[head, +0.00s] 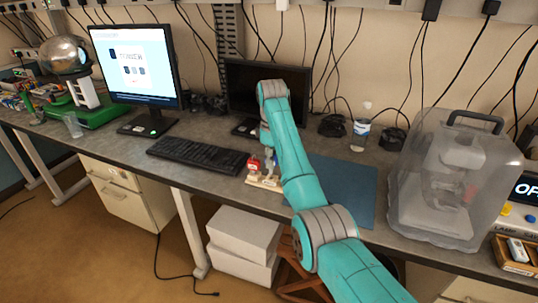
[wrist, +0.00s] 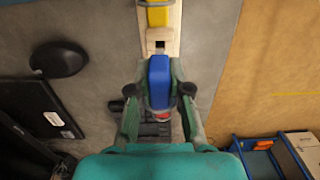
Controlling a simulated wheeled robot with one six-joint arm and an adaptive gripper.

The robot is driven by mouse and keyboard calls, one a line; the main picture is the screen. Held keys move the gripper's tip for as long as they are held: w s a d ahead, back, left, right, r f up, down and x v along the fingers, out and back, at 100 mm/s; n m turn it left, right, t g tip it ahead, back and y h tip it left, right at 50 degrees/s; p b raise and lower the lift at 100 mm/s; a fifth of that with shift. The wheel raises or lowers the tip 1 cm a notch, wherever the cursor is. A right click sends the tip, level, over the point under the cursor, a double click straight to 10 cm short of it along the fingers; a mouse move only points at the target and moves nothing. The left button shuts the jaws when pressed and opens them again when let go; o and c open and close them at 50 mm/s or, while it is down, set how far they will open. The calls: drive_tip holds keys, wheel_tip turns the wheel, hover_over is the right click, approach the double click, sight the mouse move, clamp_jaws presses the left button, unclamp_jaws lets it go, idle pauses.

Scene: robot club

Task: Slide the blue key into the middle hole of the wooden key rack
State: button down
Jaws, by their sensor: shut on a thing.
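My gripper (wrist: 160,90) is shut on the blue key (wrist: 159,76), with one finger on each side of it. The wooden key rack (wrist: 174,36) runs down from the top of the wrist view. A yellow key (wrist: 157,15) sits in its far part, and a dark square hole (wrist: 159,45) shows between the yellow key and the blue key. A red piece (wrist: 161,115) shows just below the blue key. In the head view the rack (head: 264,183) lies near the bench's front edge, with a red key (head: 253,163) on it. The blue key's tip is hidden.
A keyboard (head: 198,155) lies left of the rack, and a blue mat (head: 345,188) lies to its right. A monitor (head: 133,70) and a dark screen (head: 238,95) stand behind. A clear-covered machine (head: 452,180) stands at right. The bench drops off close to the rack.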

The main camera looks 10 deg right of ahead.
drive_tip(key=shift+f, duration=0.5)
drive_tip(key=shift+f, duration=1.05)
idle(2.2)
drive_tip(key=c, duration=0.6)
unclamp_jaws()
